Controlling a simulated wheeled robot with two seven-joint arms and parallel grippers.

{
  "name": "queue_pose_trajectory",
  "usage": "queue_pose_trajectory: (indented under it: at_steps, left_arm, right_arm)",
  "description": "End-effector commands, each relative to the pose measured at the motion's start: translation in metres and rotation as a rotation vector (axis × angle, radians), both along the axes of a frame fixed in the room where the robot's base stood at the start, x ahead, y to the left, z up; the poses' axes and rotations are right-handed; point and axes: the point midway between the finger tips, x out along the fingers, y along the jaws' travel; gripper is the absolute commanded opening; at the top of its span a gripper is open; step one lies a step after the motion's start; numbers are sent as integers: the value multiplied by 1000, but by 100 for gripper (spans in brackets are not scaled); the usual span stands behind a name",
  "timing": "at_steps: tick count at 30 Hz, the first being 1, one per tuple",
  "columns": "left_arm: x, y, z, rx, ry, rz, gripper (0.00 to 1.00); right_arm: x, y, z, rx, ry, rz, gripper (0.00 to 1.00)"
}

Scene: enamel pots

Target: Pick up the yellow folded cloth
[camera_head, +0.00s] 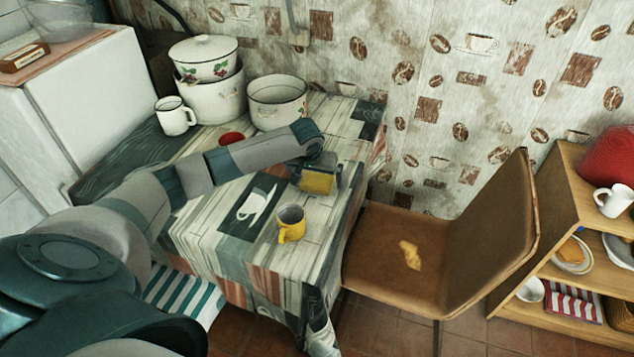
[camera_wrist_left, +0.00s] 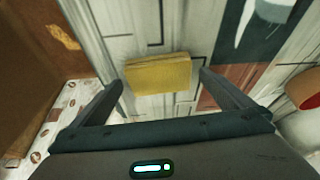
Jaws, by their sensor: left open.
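The yellow folded cloth (camera_head: 317,182) lies on the table near its right side. In the left wrist view the cloth (camera_wrist_left: 158,75) is a flat yellow rectangle between and just beyond my gripper's two fingers. My left gripper (camera_head: 316,178) is over the cloth, and its fingers stand apart on either side of it. In the left wrist view the left gripper (camera_wrist_left: 160,92) is open and holds nothing. Whether the fingers touch the cloth or the table cannot be told. My right gripper is not in view.
A yellow mug (camera_head: 291,224) stands on the table (camera_head: 215,215) in front of the cloth. Enamel pots (camera_head: 277,101), a white mug (camera_head: 174,117) and a red item (camera_head: 231,139) are toward the back left. A brown chair (camera_head: 440,240) stands close on the right.

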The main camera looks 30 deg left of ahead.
Motion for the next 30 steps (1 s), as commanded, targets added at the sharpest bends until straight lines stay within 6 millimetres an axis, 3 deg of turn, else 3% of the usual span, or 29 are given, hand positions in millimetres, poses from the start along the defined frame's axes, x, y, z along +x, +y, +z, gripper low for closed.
queue_pose_trajectory:
  at_steps: [10,16,30]
  left_arm:
    - [0,0,0,0,0,0,100]
    - [0,0,1,0,0,0,56]
    - [1,0,8,0,-2,0,56]
  right_arm:
    - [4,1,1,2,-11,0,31]
    - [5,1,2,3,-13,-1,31]
    - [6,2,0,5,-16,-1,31]
